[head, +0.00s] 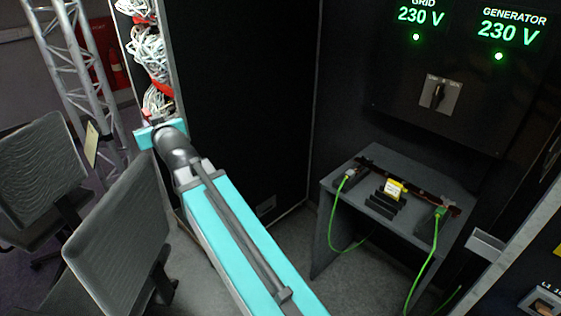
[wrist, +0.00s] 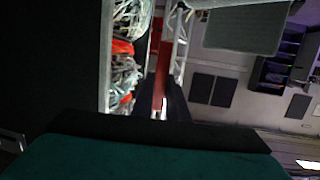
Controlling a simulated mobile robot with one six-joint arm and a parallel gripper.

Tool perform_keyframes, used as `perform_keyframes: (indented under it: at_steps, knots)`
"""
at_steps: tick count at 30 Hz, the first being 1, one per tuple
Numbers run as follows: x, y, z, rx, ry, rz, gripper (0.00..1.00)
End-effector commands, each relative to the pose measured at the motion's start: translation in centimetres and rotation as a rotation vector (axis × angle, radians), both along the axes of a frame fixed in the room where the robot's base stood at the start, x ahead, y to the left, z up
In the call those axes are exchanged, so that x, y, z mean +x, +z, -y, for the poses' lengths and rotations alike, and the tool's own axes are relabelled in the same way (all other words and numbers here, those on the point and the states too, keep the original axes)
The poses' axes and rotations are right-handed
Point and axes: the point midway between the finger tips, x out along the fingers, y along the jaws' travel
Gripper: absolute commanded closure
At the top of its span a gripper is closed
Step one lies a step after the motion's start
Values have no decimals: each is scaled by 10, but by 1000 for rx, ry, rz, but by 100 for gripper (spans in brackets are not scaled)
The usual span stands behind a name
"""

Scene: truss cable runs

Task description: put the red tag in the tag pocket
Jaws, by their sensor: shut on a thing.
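My gripper (head: 160,134) is at the far end of my teal arm, in front of the open cable cabinet at the upper left of the head view. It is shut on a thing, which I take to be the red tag. I cannot pick out the tag pocket for sure.
Bundled white and red cables (head: 150,50) fill the cabinet beside my gripper; they also show in the wrist view (wrist: 125,60). A metal truss (head: 70,70) and grey chairs (head: 115,230) stand left. Green cables (head: 425,270) hang from the stand.

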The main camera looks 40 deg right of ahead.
Motion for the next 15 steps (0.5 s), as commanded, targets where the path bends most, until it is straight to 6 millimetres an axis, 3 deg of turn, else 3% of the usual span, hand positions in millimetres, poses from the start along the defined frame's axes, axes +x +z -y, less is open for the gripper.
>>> perform_keyframes:
  at_steps: [6,15]
  knots:
    - [-16,-33,0,0,0,-2,100]
    - [-18,-40,0,0,0,1,100]
